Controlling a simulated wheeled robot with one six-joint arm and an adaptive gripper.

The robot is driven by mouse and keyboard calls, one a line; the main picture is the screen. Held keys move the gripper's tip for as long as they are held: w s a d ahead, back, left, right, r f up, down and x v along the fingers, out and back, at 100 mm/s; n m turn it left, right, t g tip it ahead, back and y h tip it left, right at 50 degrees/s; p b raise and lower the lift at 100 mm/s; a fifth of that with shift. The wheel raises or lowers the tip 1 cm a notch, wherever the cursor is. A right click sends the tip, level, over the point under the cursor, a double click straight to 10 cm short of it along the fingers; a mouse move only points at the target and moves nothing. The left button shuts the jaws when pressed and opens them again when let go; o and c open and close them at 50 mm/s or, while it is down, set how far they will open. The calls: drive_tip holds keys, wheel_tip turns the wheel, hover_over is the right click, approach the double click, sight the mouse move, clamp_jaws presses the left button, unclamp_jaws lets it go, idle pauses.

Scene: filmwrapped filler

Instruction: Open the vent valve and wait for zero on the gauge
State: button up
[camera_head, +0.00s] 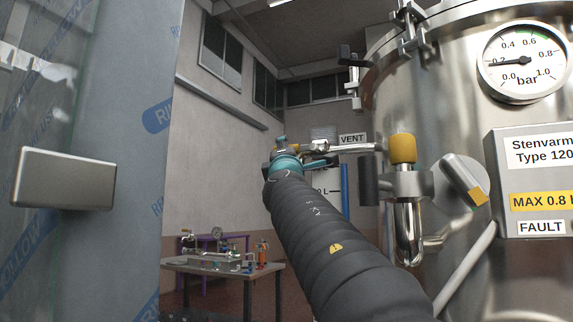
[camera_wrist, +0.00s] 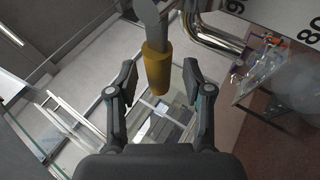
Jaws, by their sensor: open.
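The gauge (camera_head: 522,62) on the steel vessel at the upper right has its needle near 0.2 bar. The vent valve has a chrome lever (camera_head: 350,148) reaching left, below a VENT label (camera_head: 352,139). In the wrist view an ochre grip (camera_wrist: 157,68) on a grey stem hangs between the fingers of my gripper (camera_wrist: 158,84). My gripper is open, with a visible gap on each side of the grip. In the head view my gripper (camera_head: 300,155) is at the lever's left end, and my wrist hides part of it.
An ochre collar (camera_head: 403,148) and a chrome outlet pipe (camera_head: 409,235) stand beside the vessel (camera_head: 430,105). A control box (camera_head: 535,180) reads MAX 0.8 and FAULT. A film-wrapped panel (camera_head: 120,100) stands close at left. A table (camera_head: 225,268) with fittings stands behind.

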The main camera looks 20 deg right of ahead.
drive_tip(key=v, duration=1)
drive_tip(key=shift+s, duration=0.2)
drive_tip(key=shift+f, duration=0.15)
drive_tip(key=s+d+f+m+g+p, duration=0.1)
drive_tip(key=s+d+f+m+g, duration=0.2)
drive_tip(key=f, duration=0.6)
drive_tip(key=s+f+m+g, duration=0.3)
drive_tip(key=f+m+g, duration=0.15)
drive_tip(key=f, duration=0.55)
drive_tip(key=s+d+f+m+g+p, duration=0.1)
drive_tip(key=s+d+f+m+g, duration=0.15)
drive_tip(key=f+m, duration=0.45)
drive_tip(key=s+a+f+g+y, duration=0.2)
drive_tip(key=s+a+f, duration=0.2)
drive_tip(key=f, duration=0.5)
drive_tip(key=s+a+f+m+g+y+p, duration=0.1)
drive_tip(key=s+a+f+g+y, duration=0.1)
drive_tip(key=s+f, duration=0.4)
drive_tip(key=s+a+f+m+g+y, duration=0.1)
drive_tip(key=s+a+f+g+y, duration=0.2)
drive_tip(key=f, duration=0.8)
drive_tip(key=s+a+y, duration=0.1)
drive_tip(key=s+a, duration=0.1)
drive_tip(key=a, duration=0.1)
drive_tip(key=shift+s+a+f+p, duration=0.3)
drive_tip(key=shift+s+f, duration=0.05)
